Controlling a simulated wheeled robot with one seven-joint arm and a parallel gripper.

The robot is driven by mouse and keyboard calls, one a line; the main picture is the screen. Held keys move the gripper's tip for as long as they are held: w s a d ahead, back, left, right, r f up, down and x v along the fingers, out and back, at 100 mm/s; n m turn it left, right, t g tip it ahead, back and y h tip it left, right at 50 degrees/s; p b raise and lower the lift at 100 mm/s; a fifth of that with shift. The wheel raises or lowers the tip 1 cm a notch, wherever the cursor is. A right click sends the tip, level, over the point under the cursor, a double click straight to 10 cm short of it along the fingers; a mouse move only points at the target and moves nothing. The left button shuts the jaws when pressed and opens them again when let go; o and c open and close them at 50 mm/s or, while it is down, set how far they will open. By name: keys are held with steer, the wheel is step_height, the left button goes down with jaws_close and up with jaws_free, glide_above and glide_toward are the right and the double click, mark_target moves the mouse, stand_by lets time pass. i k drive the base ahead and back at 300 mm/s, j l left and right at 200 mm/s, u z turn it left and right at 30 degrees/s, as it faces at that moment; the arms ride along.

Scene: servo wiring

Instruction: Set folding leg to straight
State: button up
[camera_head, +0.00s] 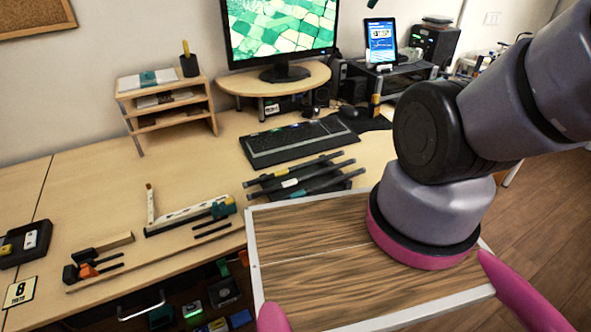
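I cannot tell for sure which part is the folding leg. On the left part of the desk (85,190), a pale jointed piece (190,213) lies with a teal-and-yellow block (222,207) at its right end. A short pale bar (150,203) stands off its left end at a steep angle, so the two make an L. My grey arm with its black joint fills the right side, well away from this piece.
Dark tools (305,178) lie behind the wood-grain panel (320,270). A keyboard (298,142), monitor stand (275,82) and small shelf (165,103) stand farther back. Black-and-orange tools (90,268) and a black box (25,243) lie left. Bare desk shows around the keyboard.

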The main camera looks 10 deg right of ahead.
mark_target(150, 220)
steer(key=u, duration=1.3)
